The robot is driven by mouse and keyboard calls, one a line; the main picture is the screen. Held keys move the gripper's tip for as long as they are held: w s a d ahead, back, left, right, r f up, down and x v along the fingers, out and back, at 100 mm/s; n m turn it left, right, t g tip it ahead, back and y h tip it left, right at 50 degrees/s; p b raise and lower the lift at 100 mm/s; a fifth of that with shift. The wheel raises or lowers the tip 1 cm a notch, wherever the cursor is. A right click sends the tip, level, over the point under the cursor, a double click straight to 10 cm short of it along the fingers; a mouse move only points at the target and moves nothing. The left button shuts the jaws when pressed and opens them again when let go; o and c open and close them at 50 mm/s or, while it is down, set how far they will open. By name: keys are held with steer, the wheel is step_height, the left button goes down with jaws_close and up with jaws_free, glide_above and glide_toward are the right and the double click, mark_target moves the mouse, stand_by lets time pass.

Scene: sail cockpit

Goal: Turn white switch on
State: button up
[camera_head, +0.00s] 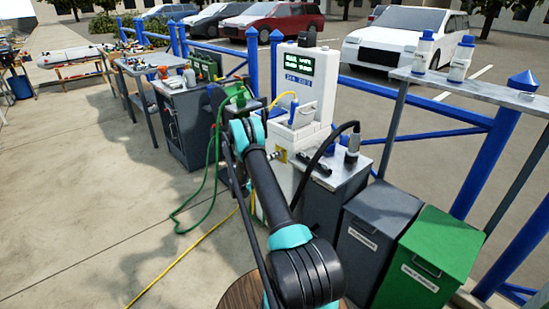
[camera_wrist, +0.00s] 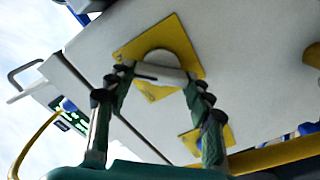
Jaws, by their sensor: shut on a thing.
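In the wrist view a white switch (camera_wrist: 161,57) with a round base and a bar-like handle sits on a yellow plate (camera_wrist: 190,40) on a white cabinet (camera_wrist: 250,75). My gripper (camera_wrist: 158,75) has its two green and dark fingers at either end of the switch's white handle, shut on it. The handle spans between the fingertips. The white cabinet also stands in the middle of the head view (camera_head: 306,95), with a green display on top. My arm covers part of it there, and the switch and fingertips cannot be made out clearly.
A second yellow plate (camera_wrist: 190,142) lies close to the fingers. A yellow cable (camera_wrist: 35,145) hangs at the left. A grey-topped cabinet (camera_head: 340,178) with tools, a dark bin (camera_head: 375,235) and a green bin (camera_head: 435,250) stand to the right. Open pavement lies left.

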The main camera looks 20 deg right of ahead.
steer(key=shift+f, duration=0.1)
stand_by(0.3)
steer(key=o, duration=1.1)
steer(key=shift+o, duration=0.2)
steer(key=v, duration=1.2)
